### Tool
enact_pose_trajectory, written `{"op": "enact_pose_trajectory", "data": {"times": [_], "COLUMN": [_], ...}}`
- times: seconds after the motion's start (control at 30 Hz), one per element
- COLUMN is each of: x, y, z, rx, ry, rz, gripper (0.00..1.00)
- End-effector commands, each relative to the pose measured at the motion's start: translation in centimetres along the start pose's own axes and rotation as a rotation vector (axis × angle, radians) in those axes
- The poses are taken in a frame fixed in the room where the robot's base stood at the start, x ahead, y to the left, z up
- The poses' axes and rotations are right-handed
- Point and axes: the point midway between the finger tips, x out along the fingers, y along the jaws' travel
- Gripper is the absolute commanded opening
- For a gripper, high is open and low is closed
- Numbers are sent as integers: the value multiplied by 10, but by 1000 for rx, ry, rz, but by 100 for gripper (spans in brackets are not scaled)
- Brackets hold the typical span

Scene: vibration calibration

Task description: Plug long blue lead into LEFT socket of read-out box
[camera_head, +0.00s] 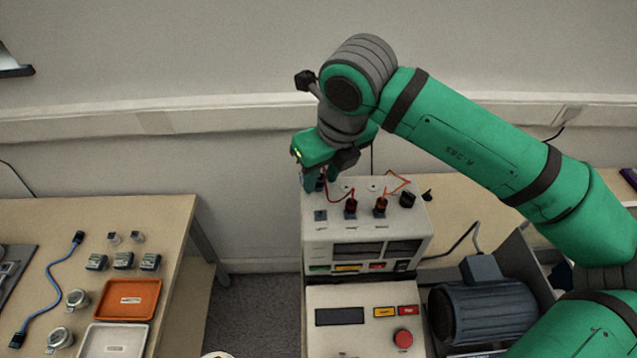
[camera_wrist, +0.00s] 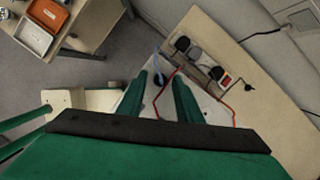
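The white read-out box (camera_head: 314,232) stands in the middle of the head view. A blue square (camera_head: 320,215) marks its top at the left; I cannot tell whether it is a socket or a seated plug. My gripper (camera_head: 314,185) is above this left part. In the wrist view, its two green fingers (camera_wrist: 160,76) are apart. A thin blue strand (camera_wrist: 157,58) and a dark piece (camera_wrist: 158,80) show between them, with no clear contact. A blue lead (camera_head: 52,283) with dark blue ends lies on the left table.
Red (camera_head: 350,207) and orange-red (camera_head: 380,205) plugs with loose leads stand on the box top, with a black knob (camera_head: 407,199) to their right. The left table holds an orange tray (camera_head: 106,310) and a white tray (camera_head: 88,343). A motor (camera_head: 484,310) is at the right.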

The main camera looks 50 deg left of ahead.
Motion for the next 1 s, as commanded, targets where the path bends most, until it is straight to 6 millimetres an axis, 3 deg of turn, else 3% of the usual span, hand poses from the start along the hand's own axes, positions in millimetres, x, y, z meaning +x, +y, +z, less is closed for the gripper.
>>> {"op": "enact_pose_trajectory", "data": {"times": [0.2,0.33,1.0], "x": [0,0,-5], "y": [0,1,1], "z": [1,1,3], "rx": [-2,-3,-3], "ry": [0,0,0], "rz": [0,1,1], "gripper": [32,1,0]}}
